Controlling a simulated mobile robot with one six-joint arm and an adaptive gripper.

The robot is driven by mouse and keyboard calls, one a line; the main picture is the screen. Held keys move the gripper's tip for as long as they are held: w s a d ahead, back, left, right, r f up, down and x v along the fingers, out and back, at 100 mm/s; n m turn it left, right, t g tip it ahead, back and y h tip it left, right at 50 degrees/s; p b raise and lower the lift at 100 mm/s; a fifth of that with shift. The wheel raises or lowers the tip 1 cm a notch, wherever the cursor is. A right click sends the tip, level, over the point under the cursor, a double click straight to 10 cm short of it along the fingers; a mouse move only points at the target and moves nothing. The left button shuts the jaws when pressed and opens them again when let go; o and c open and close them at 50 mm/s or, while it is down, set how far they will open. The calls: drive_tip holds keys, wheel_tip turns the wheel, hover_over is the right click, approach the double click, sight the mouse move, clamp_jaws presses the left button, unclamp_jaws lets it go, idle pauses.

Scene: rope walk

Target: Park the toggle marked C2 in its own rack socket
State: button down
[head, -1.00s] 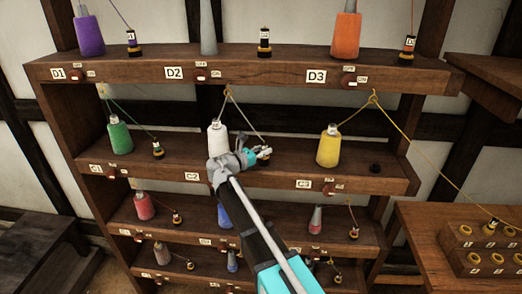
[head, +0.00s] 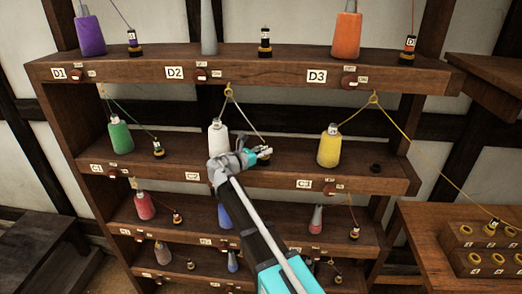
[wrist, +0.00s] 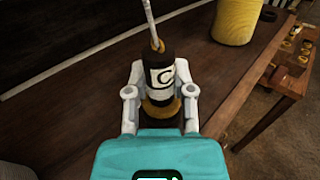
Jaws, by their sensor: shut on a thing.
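The toggle, a dark cylinder with a white band on which a "C" shows in the wrist view (wrist: 162,78), stands between my fingers; the rest of its mark is hidden. My gripper (wrist: 158,95) is shut on it. A pale cord runs up from its top. A brass-coloured ring (wrist: 160,107) is at its foot; I cannot tell whether the toggle is seated in the socket. In the head view my gripper (head: 262,153) is low over the shelf marked C2, right of the white spool (head: 217,138). The white cord (head: 247,118) runs from a ring to the gripper.
The green spool (head: 121,138) with its toggle (head: 158,149) stands left on this shelf, the yellow spool (head: 329,148) right. An empty dark socket (head: 376,168) is at the right end. The yellow cord (head: 405,132) runs to a side bench (head: 440,228) with several numbered sockets.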

drive_tip(key=shift+f+b, duration=0.6)
idle(0.8)
drive_tip(key=c, duration=0.8)
unclamp_jaws()
drive_tip(key=shift+o, duration=0.2)
drive_tip(key=shift+s+a, duration=0.1)
drive_tip(key=v, duration=1)
drive_tip(key=shift+s+a, duration=0.3)
idle(0.5)
